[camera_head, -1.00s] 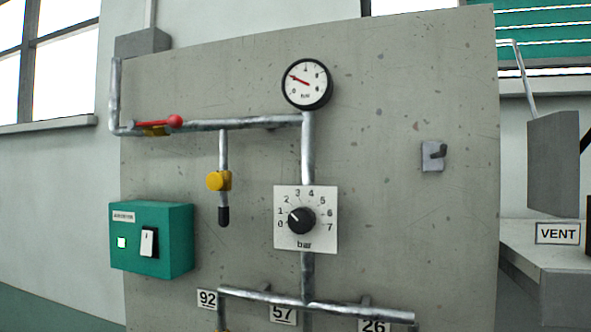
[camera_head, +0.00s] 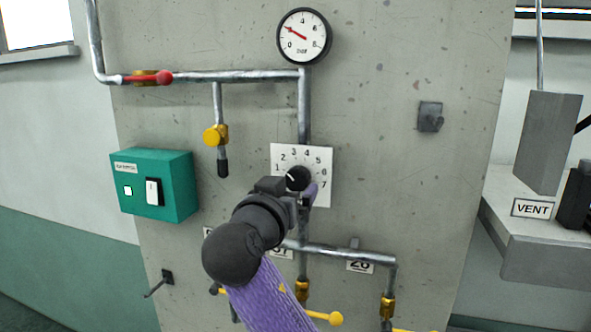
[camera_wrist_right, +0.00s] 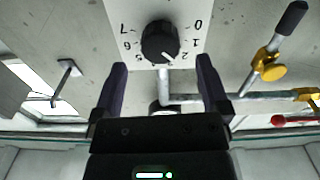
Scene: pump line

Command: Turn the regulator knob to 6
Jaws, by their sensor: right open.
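The regulator knob (camera_head: 298,179) is black and round, with a white pointer line, on a white dial plate (camera_head: 322,160) numbered 0 to 7 on the panel. In the right wrist view the knob (camera_wrist_right: 160,40) appears upside down; its line points close to 2. My right gripper (camera_head: 292,191) is in front of the dial and partly covers its lower left. In the right wrist view its two fingers (camera_wrist_right: 162,65) are spread wide, with the knob centred between and beyond their tips, apparently untouched. My left gripper is not in view.
A round gauge (camera_head: 304,36) sits above the dial, its needle near 2. A red-handled valve (camera_head: 148,78), a yellow valve (camera_head: 214,135) and a green switch box (camera_head: 155,185) are left. Pipes run below the dial.

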